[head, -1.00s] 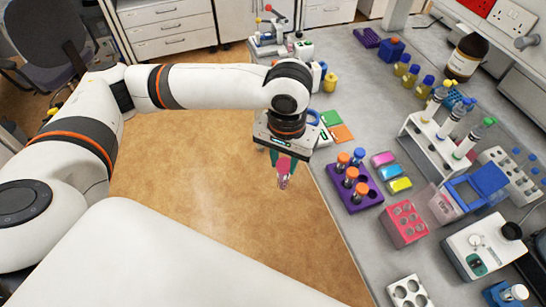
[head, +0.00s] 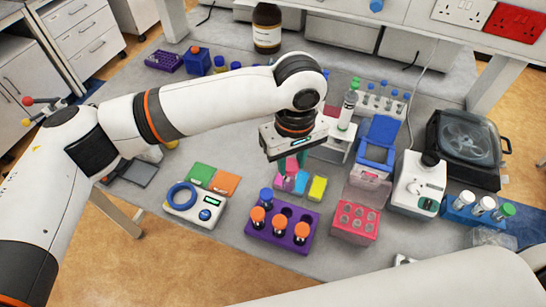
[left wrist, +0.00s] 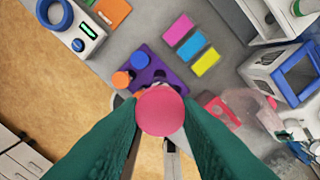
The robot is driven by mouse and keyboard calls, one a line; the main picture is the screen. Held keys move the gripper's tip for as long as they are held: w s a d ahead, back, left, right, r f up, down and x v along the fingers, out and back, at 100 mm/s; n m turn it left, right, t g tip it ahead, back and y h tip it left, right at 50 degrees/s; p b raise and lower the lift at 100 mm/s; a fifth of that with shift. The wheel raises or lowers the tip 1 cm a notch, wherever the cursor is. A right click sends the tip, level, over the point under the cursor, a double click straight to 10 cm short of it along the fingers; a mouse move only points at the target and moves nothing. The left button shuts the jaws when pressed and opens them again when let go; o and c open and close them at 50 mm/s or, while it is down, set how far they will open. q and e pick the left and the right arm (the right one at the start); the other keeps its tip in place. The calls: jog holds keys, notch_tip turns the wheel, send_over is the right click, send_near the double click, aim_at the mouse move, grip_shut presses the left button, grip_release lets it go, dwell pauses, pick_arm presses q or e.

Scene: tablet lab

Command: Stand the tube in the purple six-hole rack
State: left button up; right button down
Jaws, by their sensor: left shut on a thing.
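My left gripper (head: 291,163) is shut on a tube with a pink cap (left wrist: 160,110). Its green fingers flank the cap in the left wrist view, and the tube's body is mostly hidden below it. The gripper is in the air above the bench, behind the purple six-hole rack (head: 284,244) in the head view. The rack also shows in the left wrist view (left wrist: 154,68), partly behind the cap. Orange-capped tubes (head: 279,224) fill its near row, and a blue-capped tube (head: 266,195) stands at its back left. Two back holes look empty. My right gripper is out of view.
A pink rack (head: 354,225) stands right of the purple one. A white-and-blue device (head: 195,206) is to the left. Pink, blue and yellow blocks (head: 318,188) lie behind. A blue open-lidded box (head: 376,148) and tall white rack are at the back right.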

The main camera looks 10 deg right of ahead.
aim_at(289, 191)
pick_arm(q)
jog(key=shift+s+d+f+b, duration=0.15)
jog(key=shift+s+f+b, duration=0.05)
jog(key=shift+f+b, duration=0.5)
jog(key=shift+w, duration=0.15)
jog(key=shift+f, duration=0.15)
jog(key=shift+f+b, duration=0.55)
jog(key=shift+f, duration=1.85)
notch_tip(289, 191, down, 5)
jog(key=shift+r+b, duration=0.1)
jog(key=shift+b, duration=0.5)
jog(key=shift+f, duration=0.2)
